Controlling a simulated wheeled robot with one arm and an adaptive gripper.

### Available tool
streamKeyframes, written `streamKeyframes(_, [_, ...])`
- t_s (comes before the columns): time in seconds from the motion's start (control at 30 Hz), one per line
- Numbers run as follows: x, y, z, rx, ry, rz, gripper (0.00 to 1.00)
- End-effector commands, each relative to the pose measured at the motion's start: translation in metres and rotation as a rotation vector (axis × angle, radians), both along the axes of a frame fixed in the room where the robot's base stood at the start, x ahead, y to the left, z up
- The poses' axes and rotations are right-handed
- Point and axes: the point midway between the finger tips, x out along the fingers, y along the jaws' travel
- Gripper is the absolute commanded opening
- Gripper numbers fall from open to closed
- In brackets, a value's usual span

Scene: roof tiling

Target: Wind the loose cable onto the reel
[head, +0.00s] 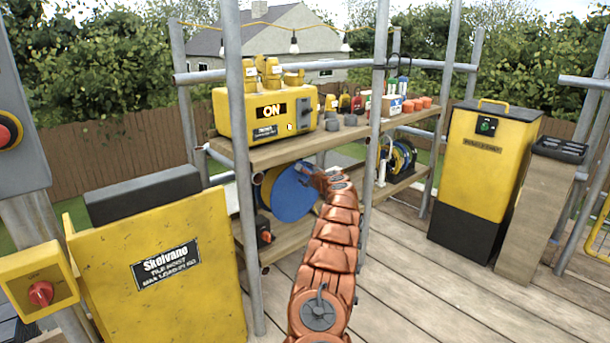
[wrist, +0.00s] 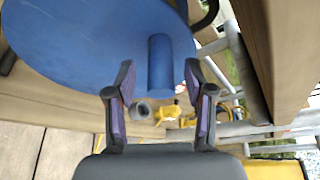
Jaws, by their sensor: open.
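The reel, with a large blue disc (head: 290,192) and a yellow part (head: 265,188) behind it, stands at the lower shelf in the head view. The blue disc (wrist: 90,40) fills the upper left of the wrist view. A blue cylindrical handle (wrist: 160,62) sticks out from it. My gripper (wrist: 159,76) is open, with one finger on each side of the handle; I cannot tell whether they touch it. In the head view my gripper (head: 312,176) is small, at the disc's upper right edge. I cannot make out the loose cable.
Scaffold poles (head: 239,150) stand on both sides of my arm. The wooden shelf (head: 345,138) above the reel carries a yellow power box (head: 262,118). A second reel (head: 402,158) sits to the right.

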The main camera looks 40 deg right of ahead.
Motion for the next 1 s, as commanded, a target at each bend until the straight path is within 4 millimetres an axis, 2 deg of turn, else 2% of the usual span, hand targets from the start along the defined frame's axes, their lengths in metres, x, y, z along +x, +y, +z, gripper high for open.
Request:
streamKeyframes(0.23, [0.011,-0.007,-0.003,-0.005,0.006,-0.003,0.54])
streamKeyframes(0.5, [0.02,-0.007,-0.004,-0.001,0.001,0.001,0.54])
streamKeyframes(0.87, [0.022,-0.007,-0.005,0.001,0.0,0.0,0.54])
streamKeyframes(1.0, [0.021,-0.007,-0.005,0.001,0.0,0.0,0.39])
